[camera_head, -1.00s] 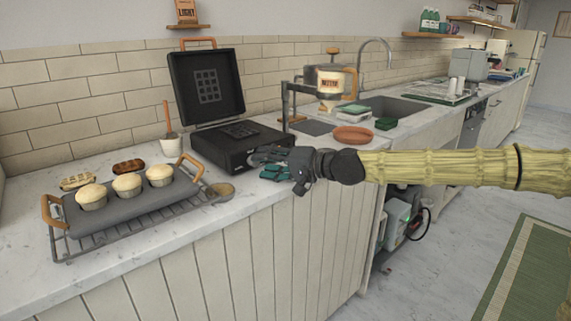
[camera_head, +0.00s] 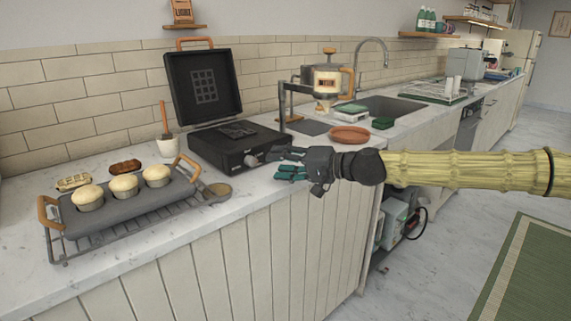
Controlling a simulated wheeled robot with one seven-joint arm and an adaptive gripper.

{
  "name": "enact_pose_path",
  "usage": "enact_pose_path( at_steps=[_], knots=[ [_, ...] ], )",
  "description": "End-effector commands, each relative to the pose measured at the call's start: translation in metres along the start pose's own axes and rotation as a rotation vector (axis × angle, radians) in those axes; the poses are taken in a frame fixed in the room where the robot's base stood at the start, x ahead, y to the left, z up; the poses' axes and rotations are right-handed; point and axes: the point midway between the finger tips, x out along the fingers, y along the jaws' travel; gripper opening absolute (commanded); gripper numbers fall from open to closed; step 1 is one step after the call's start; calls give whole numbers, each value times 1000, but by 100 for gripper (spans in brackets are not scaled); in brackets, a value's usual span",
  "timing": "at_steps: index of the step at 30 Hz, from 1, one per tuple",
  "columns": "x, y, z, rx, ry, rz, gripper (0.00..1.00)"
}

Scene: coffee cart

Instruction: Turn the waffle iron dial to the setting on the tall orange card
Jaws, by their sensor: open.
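The black waffle iron (camera_head: 222,155) stands on the counter with its lid (camera_head: 204,86) raised. Its grey dial (camera_head: 250,160) is on the front face, near the right corner. My gripper (camera_head: 277,164) is open and empty, just right of the dial, with its fingers pointing left. A small gap shows between the fingertips and the dial. The tall orange card (camera_head: 182,11) stands on a small wall shelf above the iron. It bears dark lettering that is too small to read surely. The dial's markings are also too small to read.
A tray (camera_head: 130,205) with muffins on a wire rack fills the counter at left. A white pot (camera_head: 168,146) with a brush stands left of the iron.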

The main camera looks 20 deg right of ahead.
Motion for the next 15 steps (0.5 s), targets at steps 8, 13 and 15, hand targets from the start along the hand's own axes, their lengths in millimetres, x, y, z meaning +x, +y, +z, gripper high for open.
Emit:
enact_pose_path(
  at_steps=[8, 13, 15],
  knots=[
    [-8, 0, 0, 1, 0, -2, 47],
    [-10, 0, 0, 1, 0, -1, 47],
    [-10, 0, 0, 1, 0, -1, 47]
  ],
)
